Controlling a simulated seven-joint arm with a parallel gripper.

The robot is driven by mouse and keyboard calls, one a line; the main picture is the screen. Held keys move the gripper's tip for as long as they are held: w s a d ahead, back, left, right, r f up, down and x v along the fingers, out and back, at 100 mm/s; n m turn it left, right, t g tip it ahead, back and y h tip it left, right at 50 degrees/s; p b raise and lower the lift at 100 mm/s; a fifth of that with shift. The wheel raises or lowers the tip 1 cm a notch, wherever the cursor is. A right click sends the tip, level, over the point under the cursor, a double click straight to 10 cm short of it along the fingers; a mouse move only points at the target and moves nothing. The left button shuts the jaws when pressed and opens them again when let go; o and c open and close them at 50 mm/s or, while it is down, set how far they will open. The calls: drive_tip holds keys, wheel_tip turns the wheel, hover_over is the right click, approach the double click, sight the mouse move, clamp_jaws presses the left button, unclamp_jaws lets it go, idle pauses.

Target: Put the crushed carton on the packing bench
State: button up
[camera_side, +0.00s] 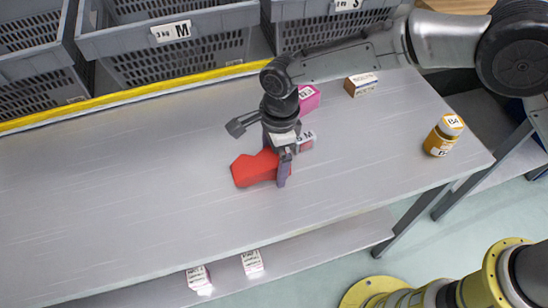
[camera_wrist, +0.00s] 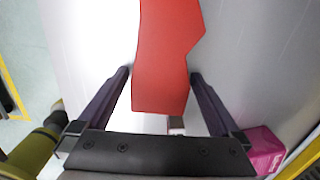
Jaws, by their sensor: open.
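A red, bent, irregular carton (camera_side: 252,169) lies on the grey packing bench (camera_side: 120,165), near its middle. It looks like the crushed carton. My gripper (camera_side: 279,162) is low over the carton's right end. In the wrist view my gripper (camera_wrist: 161,76) is open, with one dark finger on each side of the red carton (camera_wrist: 166,50). A gap shows on the left; the right finger is very close to the carton, and I cannot tell if it touches. The carton's far end runs out of the wrist view.
A small box marked M (camera_side: 307,141) stands just right of my gripper. A pink box (camera_side: 309,98), a brown-and-white box (camera_side: 361,84) and a yellow jar (camera_side: 441,138) stand further right. Grey crates (camera_side: 170,40) line the back behind a yellow strip. The bench's left side is clear.

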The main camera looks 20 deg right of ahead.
wheel_tip(320, 180, up, 12)
drive_tip(key=shift+d+r, duration=0.15)
drive_tip(key=shift+d, duration=0.25)
drive_tip(key=s+d+r+n+t, duration=0.1)
drive_tip(key=s+d+r+n, duration=0.2)
drive_tip(key=d, duration=0.4)
drive_tip(key=s+d+r+n+t, duration=0.1)
drive_tip(key=d+r+n, duration=0.1)
drive_tip(key=d+r, duration=0.45)
drive_tip(key=s+d+r+n+t, duration=0.1)
drive_tip(key=s+d+r+n, duration=0.15)
drive_tip(key=d, duration=0.65)
drive_tip(key=s+d+f+n+t, duration=0.1)
drive_tip(key=s+d+f+n, duration=0.1)
drive_tip(key=s+d+n, duration=0.3)
drive_tip(key=s+d+f+n+t, duration=0.1)
drive_tip(key=s+d+f+n, duration=0.1)
drive_tip(key=s+d+n, duration=0.3)
drive_tip(key=s+d, duration=0.3)
drive_tip(key=s, duration=0.3)
drive_tip(key=shift+s+d+f+t+h, duration=0.25)
drive_tip(key=shift+s+d+t+h, duration=0.05)
drive_tip(key=shift+s+d+h, duration=0.1)
